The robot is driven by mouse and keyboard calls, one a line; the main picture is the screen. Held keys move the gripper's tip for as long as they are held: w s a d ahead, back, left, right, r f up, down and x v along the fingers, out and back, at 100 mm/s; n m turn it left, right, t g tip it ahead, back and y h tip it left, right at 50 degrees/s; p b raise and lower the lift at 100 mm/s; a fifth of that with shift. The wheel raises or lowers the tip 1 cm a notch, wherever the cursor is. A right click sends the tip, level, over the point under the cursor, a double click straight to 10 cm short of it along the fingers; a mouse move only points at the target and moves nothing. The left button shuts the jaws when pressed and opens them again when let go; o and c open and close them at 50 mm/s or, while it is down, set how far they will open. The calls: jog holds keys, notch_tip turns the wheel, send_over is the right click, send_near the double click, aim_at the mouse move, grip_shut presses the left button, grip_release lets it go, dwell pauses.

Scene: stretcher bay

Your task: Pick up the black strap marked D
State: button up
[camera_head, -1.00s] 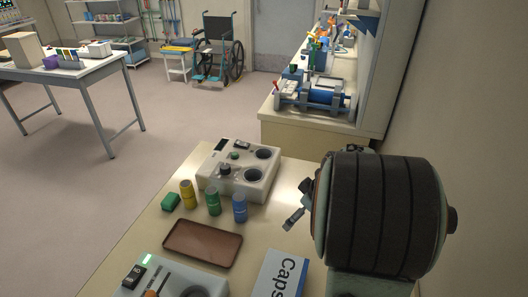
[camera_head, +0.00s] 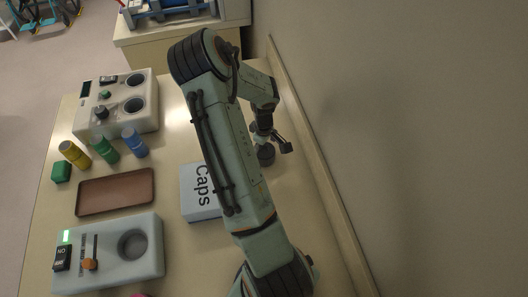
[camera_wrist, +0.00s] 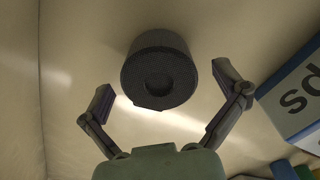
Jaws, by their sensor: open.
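A round dark grey-to-black roll (camera_wrist: 160,72), which looks like a coiled strap, stands on the pale table in the wrist view. No letter D can be read on it. It also shows in the head view as a dark round piece (camera_head: 265,155) below my gripper (camera_head: 271,138), close to the wall side. In the wrist view my gripper (camera_wrist: 163,84) is open, one finger on each side of the roll. Nothing is held.
The Caps box (camera_head: 200,205) stands left of my arm, its lettered side also in the wrist view (camera_wrist: 297,103). A brown tray (camera_head: 116,192), several coloured cylinders and two pale devices (camera_head: 113,118) (camera_head: 105,268) fill the table's left. The wall rises close on the right.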

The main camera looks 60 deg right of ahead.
jog(key=c, duration=1.3)
jog(key=shift+o, duration=0.2)
